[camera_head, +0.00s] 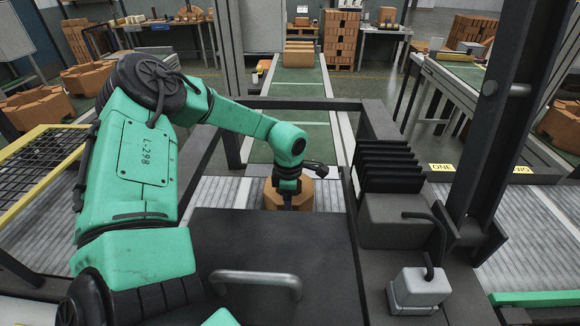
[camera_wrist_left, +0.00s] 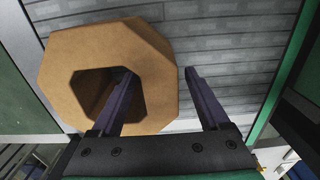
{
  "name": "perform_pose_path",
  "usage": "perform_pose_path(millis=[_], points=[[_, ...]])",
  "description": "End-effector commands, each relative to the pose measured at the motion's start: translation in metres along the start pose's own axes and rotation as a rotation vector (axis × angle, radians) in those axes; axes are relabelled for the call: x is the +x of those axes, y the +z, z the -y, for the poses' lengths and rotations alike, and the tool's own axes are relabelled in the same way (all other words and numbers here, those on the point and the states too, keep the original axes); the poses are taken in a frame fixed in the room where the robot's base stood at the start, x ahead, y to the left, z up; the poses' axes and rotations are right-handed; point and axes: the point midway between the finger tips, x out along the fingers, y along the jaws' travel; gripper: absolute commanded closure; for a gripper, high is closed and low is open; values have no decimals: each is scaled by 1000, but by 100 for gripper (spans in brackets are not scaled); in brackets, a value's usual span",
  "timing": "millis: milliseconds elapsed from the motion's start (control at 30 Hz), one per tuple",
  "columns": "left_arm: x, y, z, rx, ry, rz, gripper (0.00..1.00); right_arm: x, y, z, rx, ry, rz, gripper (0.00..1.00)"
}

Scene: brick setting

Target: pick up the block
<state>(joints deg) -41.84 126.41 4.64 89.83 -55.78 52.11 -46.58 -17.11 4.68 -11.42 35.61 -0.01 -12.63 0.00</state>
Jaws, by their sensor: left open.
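The block (camera_wrist_left: 75,45) is a tan-orange, eight-sided brick with a large hole through its middle. In the head view the block (camera_head: 305,195) sits on the grey slatted conveyor, partly hidden behind my left gripper (camera_head: 287,203). In the wrist view my left gripper (camera_wrist_left: 158,73) is open. One dark finger overlaps the hole and the other is just outside the block's right side, so the block's right wall lies between them. I cannot tell how deep the fingertips reach or whether they touch the block. My right gripper is not in view.
A green belt (camera_head: 296,90) carrying stacked bricks (camera_head: 299,55) runs away at the back. A yellow mesh guard (camera_head: 40,165) is at the left. A work table (camera_head: 455,90) stands at the right. The slatted conveyor (camera_head: 222,193) is clear on either side of the block.

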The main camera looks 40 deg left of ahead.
Motion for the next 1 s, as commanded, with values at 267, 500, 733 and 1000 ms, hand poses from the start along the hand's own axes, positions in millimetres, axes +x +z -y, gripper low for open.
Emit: perform_pose_path(millis=[267, 500, 733, 1000], points=[[17, 0, 0, -1, 1, 2, 21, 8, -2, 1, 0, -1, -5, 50], [17, 0, 0, -1, 1, 2, 94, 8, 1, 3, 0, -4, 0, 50], [17, 0, 0, -1, 0, 2, 100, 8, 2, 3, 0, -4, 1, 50], [17, 0, 0, -1, 0, 2, 100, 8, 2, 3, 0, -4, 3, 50]])
